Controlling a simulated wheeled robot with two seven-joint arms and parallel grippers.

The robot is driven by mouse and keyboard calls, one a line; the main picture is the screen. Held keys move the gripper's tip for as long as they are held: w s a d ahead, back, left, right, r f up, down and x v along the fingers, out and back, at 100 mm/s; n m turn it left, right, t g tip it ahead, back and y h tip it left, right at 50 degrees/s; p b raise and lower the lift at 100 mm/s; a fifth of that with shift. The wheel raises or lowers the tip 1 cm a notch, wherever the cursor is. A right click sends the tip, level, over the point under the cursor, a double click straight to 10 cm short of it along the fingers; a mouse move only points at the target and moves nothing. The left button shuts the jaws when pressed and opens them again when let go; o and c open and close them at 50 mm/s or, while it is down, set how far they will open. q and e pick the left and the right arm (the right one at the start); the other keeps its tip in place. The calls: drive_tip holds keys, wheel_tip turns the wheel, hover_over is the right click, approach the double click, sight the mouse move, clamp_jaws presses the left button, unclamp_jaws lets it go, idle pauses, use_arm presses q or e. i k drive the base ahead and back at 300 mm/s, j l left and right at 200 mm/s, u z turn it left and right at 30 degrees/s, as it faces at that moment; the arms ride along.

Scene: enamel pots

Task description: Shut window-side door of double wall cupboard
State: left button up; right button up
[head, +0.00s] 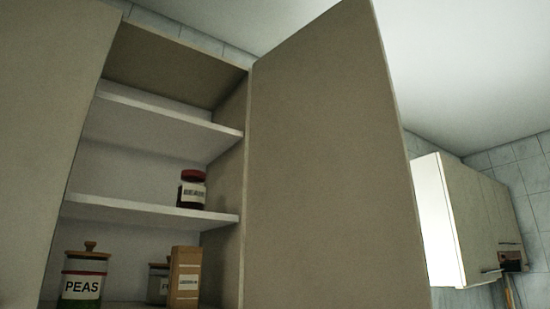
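The double wall cupboard (218,217) fills the left and middle of the head view, seen from below. Its right door (325,170) stands wide open, hinged at the cupboard's right side and swung out towards me. No window is in view, so I cannot tell from the picture which door is window-side. Neither of my grippers is in view. The door's lower edge and any handle are out of view.
On the shelves stand a red-lidded jar (191,189), a PEAS canister (83,276), a carton (185,277) and a partly hidden canister (157,283). Another wall cupboard (475,220) hangs at the far right. The open door's swing space looks clear.

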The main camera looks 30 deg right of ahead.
sight(332, 221)
drive_tip(key=l+u, duration=0.4)
drive_tip(key=k+l+u, duration=0.15)
drive_tip(key=l+u, duration=0.3)
drive_tip(key=l, duration=0.15)
drive_tip(key=k+l, duration=0.1)
drive_tip(key=l, duration=0.3)
drive_tip(key=k+l+u, duration=0.1)
drive_tip(key=l, duration=0.25)
drive_tip(key=k+l, duration=0.15)
drive_tip(key=l, duration=0.25)
drive_tip(key=k+l, duration=0.15)
drive_tip(key=l, duration=0.2)
drive_tip(key=k+l+u, duration=0.1)
drive_tip(key=l, duration=0.3)
drive_tip(key=k+l, duration=0.15)
drive_tip(key=l, duration=0.2)
drive_tip(key=k+j+u, duration=0.15)
drive_tip(key=k+j, duration=0.3)
